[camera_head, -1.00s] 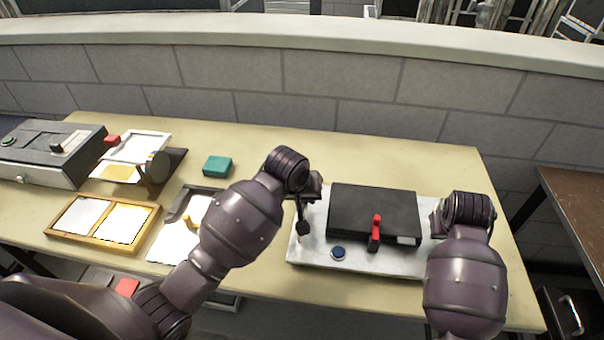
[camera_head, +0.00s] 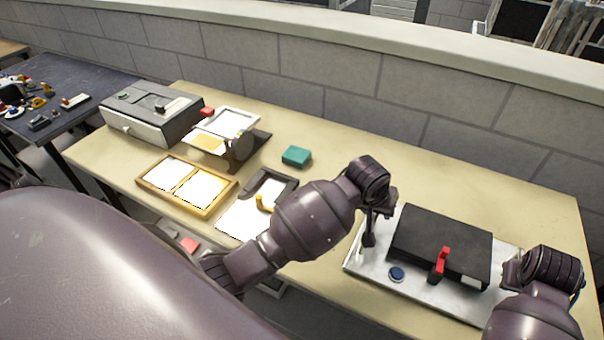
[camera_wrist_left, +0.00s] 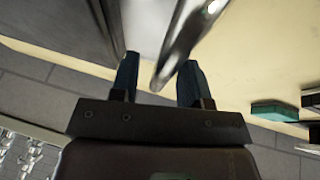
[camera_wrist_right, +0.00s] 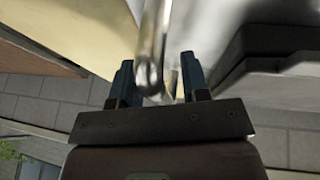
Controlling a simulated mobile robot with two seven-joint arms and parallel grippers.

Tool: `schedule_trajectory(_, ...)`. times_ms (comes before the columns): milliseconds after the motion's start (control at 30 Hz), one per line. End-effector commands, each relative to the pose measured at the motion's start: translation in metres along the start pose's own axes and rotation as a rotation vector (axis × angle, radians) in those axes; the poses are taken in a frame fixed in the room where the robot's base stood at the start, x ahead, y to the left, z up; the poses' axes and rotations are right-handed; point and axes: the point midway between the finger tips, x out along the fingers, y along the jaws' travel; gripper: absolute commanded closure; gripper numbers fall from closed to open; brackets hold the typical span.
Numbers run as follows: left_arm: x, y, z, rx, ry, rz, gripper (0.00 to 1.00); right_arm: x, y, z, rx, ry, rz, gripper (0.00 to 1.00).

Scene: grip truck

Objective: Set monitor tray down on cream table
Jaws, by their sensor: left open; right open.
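The monitor tray (camera_head: 430,296) is a pale metal tray carrying a black box (camera_head: 440,240) with a red lever and a blue knob in front. It rests flat on the cream table (camera_head: 330,200), at its right part. My left gripper (camera_head: 370,236) is at the tray's left end. In the left wrist view its open fingers (camera_wrist_left: 160,75) stand either side of a shiny bar handle (camera_wrist_left: 182,45). My right gripper, at the tray's right end, is mostly hidden by its wrist in the head view. In the right wrist view its open fingers (camera_wrist_right: 158,80) straddle another bar handle (camera_wrist_right: 150,45).
Left of the tray lie a teal box (camera_head: 296,156), a dark bracket on a white sheet, a wooden two-panel frame (camera_head: 230,190) and a grey boxed device (camera_head: 150,112). A block wall (camera_head: 350,95) runs behind. A dark table (camera_head: 70,100) stands at far left.

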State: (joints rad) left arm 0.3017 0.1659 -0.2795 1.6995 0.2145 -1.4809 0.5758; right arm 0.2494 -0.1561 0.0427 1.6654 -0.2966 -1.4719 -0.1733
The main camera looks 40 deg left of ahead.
Motion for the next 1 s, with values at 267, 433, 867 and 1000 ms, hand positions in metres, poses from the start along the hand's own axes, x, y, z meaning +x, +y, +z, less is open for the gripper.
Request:
schedule_trajectory(267,-0.03,0.001,-0.001,0.001,0.004,0.002,0.58,0.0,0.0,0.0,0.0,0.0,0.0,0.58)
schedule_trajectory(433,-0.064,0.0,-0.001,0.001,0.005,0.002,0.58,0.0,0.0,0.0,0.0,0.0,0.0,0.58)
schedule_trajectory(867,-0.117,0.0,0.0,-0.001,0.002,0.0,0.58,0.0,0.0,0.0,0.0,0.0,0.0,0.58)
schedule_trajectory(1000,-0.12,-0.001,0.0,-0.001,0.0,-0.001,0.58,-0.005,0.0,0.0,0.0,0.001,0.0,0.58)
